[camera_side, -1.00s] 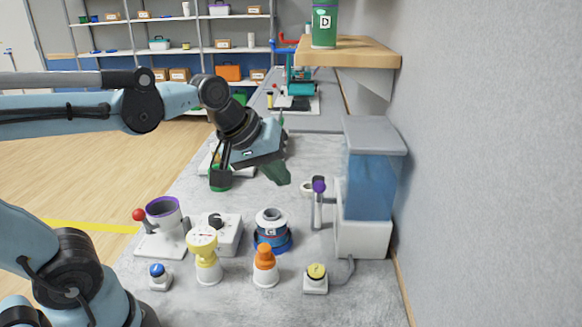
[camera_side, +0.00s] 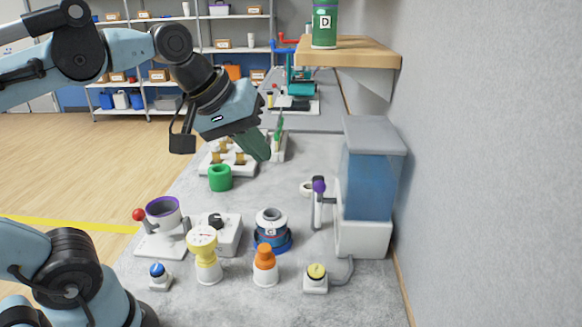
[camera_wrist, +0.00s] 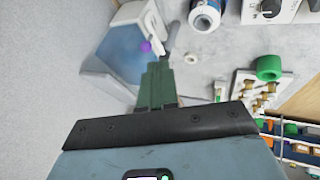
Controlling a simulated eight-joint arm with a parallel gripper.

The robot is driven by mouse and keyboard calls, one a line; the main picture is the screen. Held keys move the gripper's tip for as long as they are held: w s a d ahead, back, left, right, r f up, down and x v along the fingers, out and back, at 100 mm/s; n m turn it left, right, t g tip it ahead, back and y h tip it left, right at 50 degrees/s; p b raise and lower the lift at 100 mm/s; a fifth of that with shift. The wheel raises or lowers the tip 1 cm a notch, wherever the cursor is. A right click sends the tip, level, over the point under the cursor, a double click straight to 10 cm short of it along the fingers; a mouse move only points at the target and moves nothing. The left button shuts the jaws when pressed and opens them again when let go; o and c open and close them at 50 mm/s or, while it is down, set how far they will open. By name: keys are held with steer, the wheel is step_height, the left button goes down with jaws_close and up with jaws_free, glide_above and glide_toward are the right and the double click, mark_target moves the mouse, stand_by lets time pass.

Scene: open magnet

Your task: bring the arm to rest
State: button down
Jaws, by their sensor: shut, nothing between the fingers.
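My gripper (camera_side: 262,152) is in the air above the grey bench in the side view. Its green fingers are together and hold nothing. They point down and to the right, above the bench behind the green ring (camera_side: 220,178). In the wrist view the shut fingers (camera_wrist: 157,68) point up the picture, towards the water tank (camera_wrist: 125,50) and its purple-tipped tap. The gripper touches nothing that I can see.
The blue water tank (camera_side: 369,183) stands at the right by the wall, below a wooden shelf (camera_side: 345,52) with a green canister (camera_side: 324,24). In front are a purple-rimmed cup (camera_side: 163,212), a gauge (camera_side: 203,246), an orange-capped bottle (camera_side: 265,266) and a yellow button (camera_side: 316,271).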

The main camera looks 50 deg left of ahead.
step_height(320, 180, down, 12)
steer(key=a+m, duration=0.1)
steer(key=m, duration=0.6)
steer(key=shift+s+a+f+m+y, duration=0.2)
steer(key=shift+s+a+m+y, duration=0.1)
steer(key=shift+s+y, duration=0.1)
